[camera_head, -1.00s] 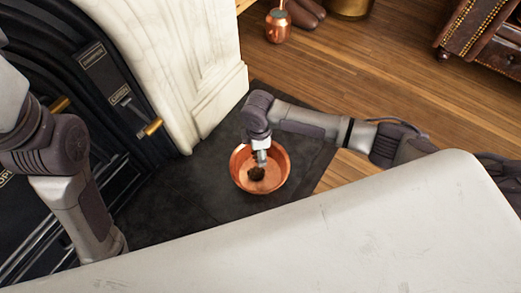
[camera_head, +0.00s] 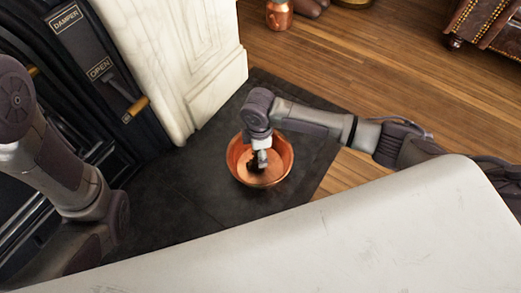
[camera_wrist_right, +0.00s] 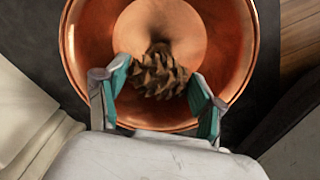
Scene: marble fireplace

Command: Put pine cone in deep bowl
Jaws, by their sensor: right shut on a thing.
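A brown pine cone (camera_wrist_right: 158,78) is between the two teal-padded fingers of my right gripper (camera_wrist_right: 160,70) in the right wrist view. The gripper is shut on it. A round copper bowl (camera_wrist_right: 235,40) lies behind and below the cone in that view. In the head view the bowl (camera_head: 287,163) stands on the dark hearth, and my right gripper (camera_head: 262,157) points down over its inside. The cone (camera_head: 252,167) shows there as a dark patch, partly hidden by the gripper. Its height above the bowl's bottom is hard to tell. My left gripper is out of view; only my left arm shows.
The white marble fireplace surround (camera_head: 180,65) stands left of the bowl. The black stove front (camera_head: 95,75) with a brass-coloured handle is further left. A copper vessel (camera_head: 279,14) and a leather chair (camera_head: 490,25) are on the wood floor (camera_head: 370,65) beyond.

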